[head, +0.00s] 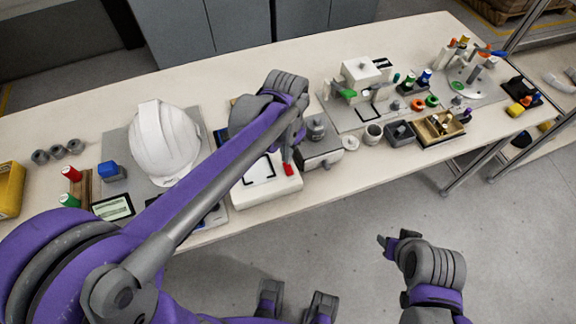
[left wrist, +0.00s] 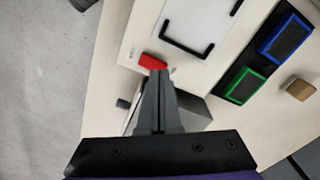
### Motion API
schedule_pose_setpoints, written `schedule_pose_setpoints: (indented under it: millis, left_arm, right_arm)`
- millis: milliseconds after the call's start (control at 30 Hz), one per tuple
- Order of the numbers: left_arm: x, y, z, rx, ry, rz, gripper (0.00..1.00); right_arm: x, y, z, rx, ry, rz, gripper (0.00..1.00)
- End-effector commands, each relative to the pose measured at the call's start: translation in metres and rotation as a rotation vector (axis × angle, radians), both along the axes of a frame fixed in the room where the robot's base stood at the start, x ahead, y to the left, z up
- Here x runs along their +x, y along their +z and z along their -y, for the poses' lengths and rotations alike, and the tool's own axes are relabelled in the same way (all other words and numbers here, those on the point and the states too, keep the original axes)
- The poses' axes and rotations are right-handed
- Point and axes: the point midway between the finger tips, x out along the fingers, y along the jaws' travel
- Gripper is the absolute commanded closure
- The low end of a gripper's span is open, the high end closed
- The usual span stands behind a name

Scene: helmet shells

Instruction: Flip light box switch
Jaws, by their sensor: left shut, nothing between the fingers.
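The light box (head: 245,197) is a white box with black corner marks on its top, near the table's front edge. Its red switch (head: 289,170) sits at its right side. In the left wrist view the light box (left wrist: 196,24) is at the top, with the red switch (left wrist: 153,61) at its edge. My left gripper (head: 288,157) is shut and empty, pointing down at the switch. In the left wrist view its fingertips (left wrist: 157,74) overlap the switch's lower edge; I cannot tell if they touch. My right gripper (head: 386,243) is off the table's front, its jaws unclear.
A white helmet (head: 163,142) stands on a grey mat left of my left arm. A grey box (head: 320,150) is close beside the switch on the right. Blue-framed (left wrist: 285,38) and green-framed (left wrist: 245,85) pads lie beyond the light box. The floor in front is clear.

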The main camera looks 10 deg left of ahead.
Motion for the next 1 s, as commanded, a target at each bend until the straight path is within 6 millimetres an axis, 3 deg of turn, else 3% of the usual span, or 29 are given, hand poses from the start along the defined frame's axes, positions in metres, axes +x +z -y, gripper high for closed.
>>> schedule_pose_setpoints:
  millis: [1000]
  left_arm:
    - [-0.0001,-0.006,0.0,0.0,0.0,0.0,1.0]
  right_arm:
    - [-0.0008,-0.0044,0.0,0.0,0.0,-0.002,0.5]
